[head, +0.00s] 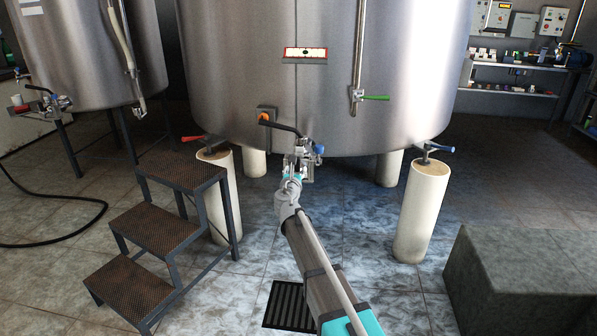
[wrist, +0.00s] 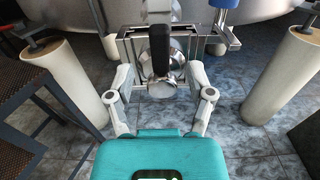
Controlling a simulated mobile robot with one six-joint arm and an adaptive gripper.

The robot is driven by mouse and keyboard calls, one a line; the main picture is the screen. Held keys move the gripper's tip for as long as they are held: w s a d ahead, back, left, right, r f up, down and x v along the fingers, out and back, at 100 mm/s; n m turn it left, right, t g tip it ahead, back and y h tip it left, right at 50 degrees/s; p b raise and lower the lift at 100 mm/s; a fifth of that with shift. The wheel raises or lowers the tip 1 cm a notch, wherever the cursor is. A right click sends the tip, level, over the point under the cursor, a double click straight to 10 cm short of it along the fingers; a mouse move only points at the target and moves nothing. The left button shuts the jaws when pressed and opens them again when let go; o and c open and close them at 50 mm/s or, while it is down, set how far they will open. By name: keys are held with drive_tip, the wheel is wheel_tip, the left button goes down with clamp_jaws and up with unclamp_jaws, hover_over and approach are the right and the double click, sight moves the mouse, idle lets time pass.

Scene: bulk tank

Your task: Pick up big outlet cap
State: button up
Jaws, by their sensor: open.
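The big outlet cap appears to be the round shiny metal piece (wrist: 162,89) at the front of the tank outlet in the wrist view. A black lever handle (wrist: 160,48) stands above it and hides part of the outlet. My gripper (wrist: 161,75) is open, with one finger on each side of the cap and visible gaps. I cannot tell whether either finger touches it. In the head view my gripper (head: 292,180) is just below and in front of the outlet valve (head: 301,158); the cap is too small to make out there.
The big steel tank (head: 320,75) stands on pale legs. Black-framed steps (head: 165,225) stand left of my arm, and a dark block (head: 525,280) lies right. A floor drain (head: 290,306) lies below my arm. A blue-handled part (wrist: 228,10) is close to the outlet's right.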

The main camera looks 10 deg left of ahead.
sight(297, 166)
idle(0.3)
drive_tip(key=shift+w+d+f, duration=0.1)
drive_tip(key=shift+w, duration=2.5)
clamp_jaws()
